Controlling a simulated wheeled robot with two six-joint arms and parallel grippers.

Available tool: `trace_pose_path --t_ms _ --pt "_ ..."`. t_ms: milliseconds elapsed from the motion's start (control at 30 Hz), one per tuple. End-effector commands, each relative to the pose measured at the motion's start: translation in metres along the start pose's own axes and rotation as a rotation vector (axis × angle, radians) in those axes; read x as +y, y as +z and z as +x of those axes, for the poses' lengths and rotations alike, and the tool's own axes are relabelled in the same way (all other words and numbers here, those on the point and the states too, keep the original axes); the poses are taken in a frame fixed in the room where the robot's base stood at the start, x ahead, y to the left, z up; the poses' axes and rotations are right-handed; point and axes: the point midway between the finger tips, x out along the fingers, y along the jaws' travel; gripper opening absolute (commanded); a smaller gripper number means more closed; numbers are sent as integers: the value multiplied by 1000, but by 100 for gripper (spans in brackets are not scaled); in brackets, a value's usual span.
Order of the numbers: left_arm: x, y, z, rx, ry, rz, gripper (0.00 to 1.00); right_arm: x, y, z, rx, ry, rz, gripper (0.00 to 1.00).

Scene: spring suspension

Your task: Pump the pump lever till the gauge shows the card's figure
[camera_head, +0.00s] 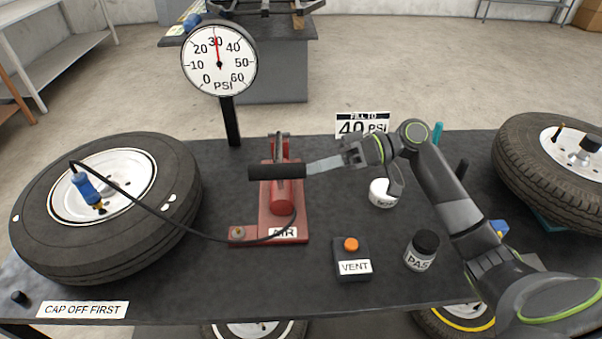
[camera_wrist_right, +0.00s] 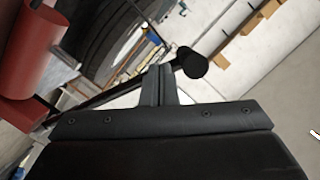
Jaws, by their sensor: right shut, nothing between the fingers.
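The red foot-plate pump (camera_head: 270,220), labelled AIR, stands mid-table. Its lever has a black crosswise grip (camera_head: 277,172), which also shows in the right wrist view (camera_wrist_right: 192,62). The round gauge (camera_head: 219,75) has its needle at about 30 PSI. The card (camera_head: 362,124) reads FILL TO 40 PSI and is partly hidden by my right arm. My right gripper (camera_head: 312,167) is shut and empty, its fingertips at the right end of the lever grip; I cannot tell whether they touch. My left gripper is not in view.
A black hose runs from the pump to a blue chuck (camera_head: 86,187) on the left tyre (camera_head: 105,255). Another tyre (camera_head: 545,175) lies far right.

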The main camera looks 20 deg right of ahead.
Motion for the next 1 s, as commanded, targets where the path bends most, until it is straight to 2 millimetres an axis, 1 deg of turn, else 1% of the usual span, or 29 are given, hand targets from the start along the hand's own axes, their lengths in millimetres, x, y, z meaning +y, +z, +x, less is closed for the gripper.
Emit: trace_pose_path --t_ms 33,100,200,333,500,1000 --pt "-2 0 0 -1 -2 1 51 1 0 -10 -2 5 1 0" --pt "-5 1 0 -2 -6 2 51 1 0 -21 -1 5 2 0" --pt "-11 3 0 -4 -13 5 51 0 1 -34 -1 3 1 0" --pt "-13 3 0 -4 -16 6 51 -1 0 -44 0 1 1 0" --pt "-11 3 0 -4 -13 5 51 -1 0 -48 0 -1 -1 0" --pt "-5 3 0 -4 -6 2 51 -1 0 -48 0 -1 -1 0"
